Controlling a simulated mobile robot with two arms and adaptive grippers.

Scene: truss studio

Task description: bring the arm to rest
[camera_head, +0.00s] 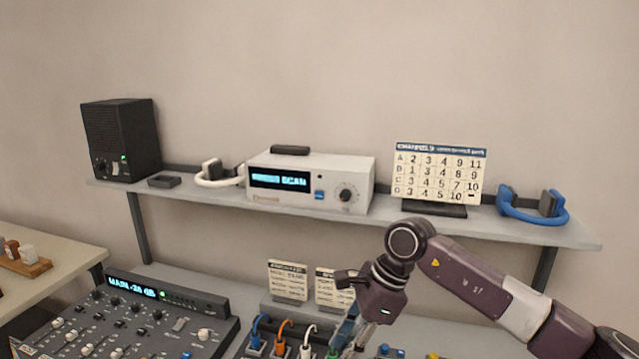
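My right arm comes in from the right edge and bends down at the elbow. My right gripper (352,338) points down over the lower shelf, in front of the small printed cards. Its fingers are partly cut off by the bottom edge, and I cannot tell whether they are open or shut. My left gripper is not in view.
A grey upper shelf (400,222) holds a black speaker (125,140), white headphones (217,174), a white scanner unit (310,183), a calendar-like card (440,172) and blue headphones (532,212). Below are a mixer (130,325), colored plugs (282,340) and a card (288,281). A wooden table (50,278) stands left.

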